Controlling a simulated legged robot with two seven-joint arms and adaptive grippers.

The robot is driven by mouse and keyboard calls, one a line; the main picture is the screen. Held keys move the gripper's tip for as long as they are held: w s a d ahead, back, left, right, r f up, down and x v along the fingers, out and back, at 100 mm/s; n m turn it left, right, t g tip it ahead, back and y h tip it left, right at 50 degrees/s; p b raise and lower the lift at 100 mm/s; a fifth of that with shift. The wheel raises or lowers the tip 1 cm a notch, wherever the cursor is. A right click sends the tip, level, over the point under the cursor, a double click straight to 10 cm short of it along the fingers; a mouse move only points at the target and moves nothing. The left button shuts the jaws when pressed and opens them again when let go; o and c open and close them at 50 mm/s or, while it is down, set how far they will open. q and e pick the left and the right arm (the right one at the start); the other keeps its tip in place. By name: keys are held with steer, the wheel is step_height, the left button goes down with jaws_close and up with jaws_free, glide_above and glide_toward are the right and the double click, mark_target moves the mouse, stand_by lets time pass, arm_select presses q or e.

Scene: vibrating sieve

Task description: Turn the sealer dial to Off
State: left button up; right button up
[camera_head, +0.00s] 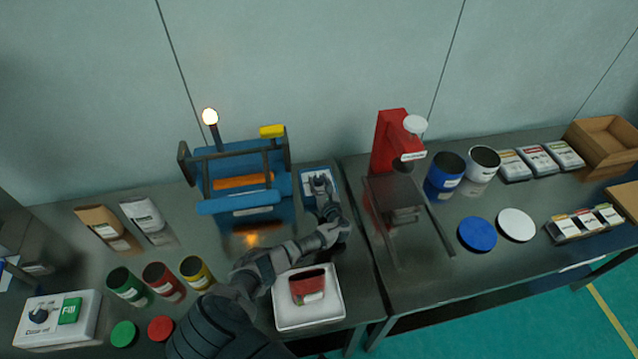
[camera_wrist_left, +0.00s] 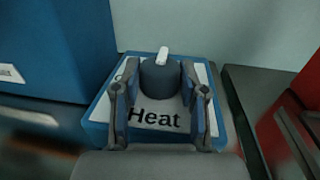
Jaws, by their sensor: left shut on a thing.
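The sealer dial (camera_wrist_left: 160,76) is a dark round knob with a white pointer mark at its far top edge. It sits on a blue-edged control box (camera_wrist_left: 97,132) with a white face reading "Heat" in front of the knob. My left gripper (camera_head: 321,185) is over this box, right of the blue sealer (camera_head: 240,204). In the left wrist view its two fingers (camera_wrist_left: 160,88) are shut on the dial, one on each side. Any Off mark is not readable. My right gripper is out of view.
A lit lamp (camera_head: 210,117) stands behind the sealer. A white tray (camera_head: 335,312) with a red pouch (camera_head: 307,287) lies in front of the box, beside my left forearm. A red press (camera_head: 390,145) stands to the right. Several cans and lids stand at the left front.

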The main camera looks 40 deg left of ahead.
mark_target(319, 180)
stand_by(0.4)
arm_select(q)
steer(key=o, duration=1.1)
steer(key=shift+o, duration=0.2)
step_height(319, 180, up, 10)
steer(key=shift+w+f, duration=0.1)
